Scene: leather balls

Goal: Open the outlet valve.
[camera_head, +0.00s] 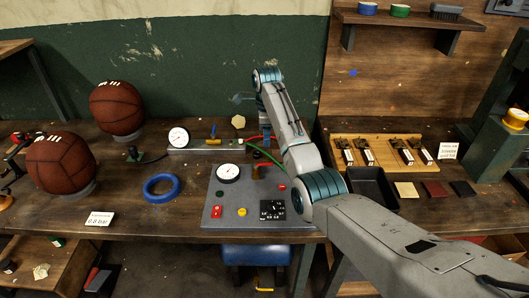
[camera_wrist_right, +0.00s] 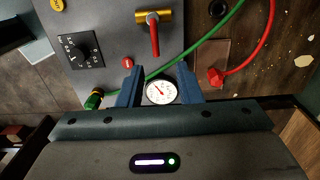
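A brass valve with a red lever (camera_wrist_right: 152,34) sits on the grey panel in the right wrist view, ahead of my fingertips. In the head view a small valve with a blue lever (camera_head: 213,131) sits on the grey block behind the panel. My left gripper is not in view.
The panel (camera_head: 212,213) carries a gauge (camera_head: 228,173), a black dial (camera_head: 272,209) and buttons. A green hose (camera_wrist_right: 205,38) and a red hose (camera_wrist_right: 263,42) run close by. Two leather balls (camera_head: 62,162) (camera_head: 117,108) and a blue ring (camera_head: 161,188) stand left.

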